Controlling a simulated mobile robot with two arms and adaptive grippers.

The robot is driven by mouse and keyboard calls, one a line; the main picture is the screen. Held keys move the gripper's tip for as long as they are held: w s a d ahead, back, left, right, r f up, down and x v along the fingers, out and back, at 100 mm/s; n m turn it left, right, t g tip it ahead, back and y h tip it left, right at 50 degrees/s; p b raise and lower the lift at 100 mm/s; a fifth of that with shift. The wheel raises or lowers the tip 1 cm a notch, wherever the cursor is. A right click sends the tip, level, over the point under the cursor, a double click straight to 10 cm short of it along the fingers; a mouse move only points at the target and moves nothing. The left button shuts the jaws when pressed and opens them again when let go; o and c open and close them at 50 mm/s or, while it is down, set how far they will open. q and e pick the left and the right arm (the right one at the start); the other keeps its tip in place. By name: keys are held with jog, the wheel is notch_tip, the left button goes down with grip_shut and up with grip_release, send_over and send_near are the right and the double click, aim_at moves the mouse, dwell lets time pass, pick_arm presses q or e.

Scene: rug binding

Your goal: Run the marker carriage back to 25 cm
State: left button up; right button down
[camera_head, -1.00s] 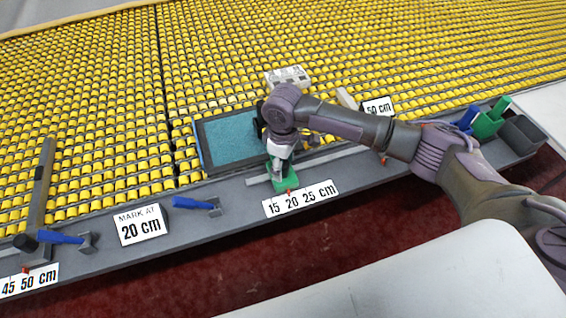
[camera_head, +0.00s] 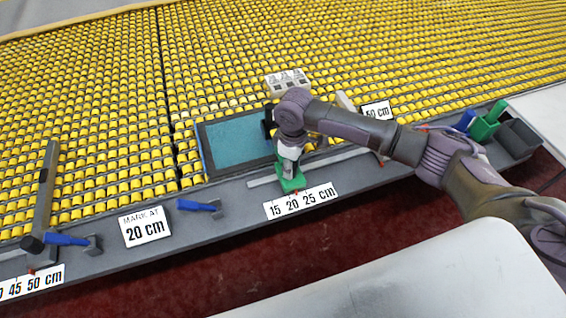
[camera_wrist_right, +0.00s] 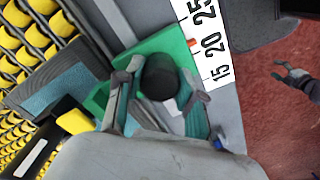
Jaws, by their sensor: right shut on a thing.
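The green marker carriage (camera_head: 291,184) sits on the pale rail (camera_head: 335,157) along the grey ledge, behind the 15 20 25 cm scale (camera_head: 301,202). Its red pointer is beside the 20 mark, very slightly toward 25 in the head view. In the right wrist view the carriage (camera_wrist_right: 165,43) and its pointer show beside the 20. My right gripper (camera_wrist_right: 160,95) is shut on the carriage's dark round knob (camera_wrist_right: 160,76). A grey two-fingered gripper, likely my left (camera_wrist_right: 291,76), shows small over the red floor.
A MARK AT 20 cm card (camera_head: 145,226) stands on the ledge, with a blue-handled tool (camera_head: 198,206) beside it. A teal panel (camera_head: 236,141) lies behind the rail.

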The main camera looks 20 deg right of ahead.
jog(key=d+p, duration=0.1)
jog(key=d, duration=0.2)
jog(key=shift+w+d, duration=0.15)
jog(key=shift+d, duration=0.1)
jog(key=shift+a, duration=0.1)
jog(key=c, duration=1.1)
grip_release()
jog(key=o, duration=0.4)
jog(key=shift+r, duration=0.2)
notch_tip(320, 180, up, 12)
jog(key=shift+f, duration=0.2)
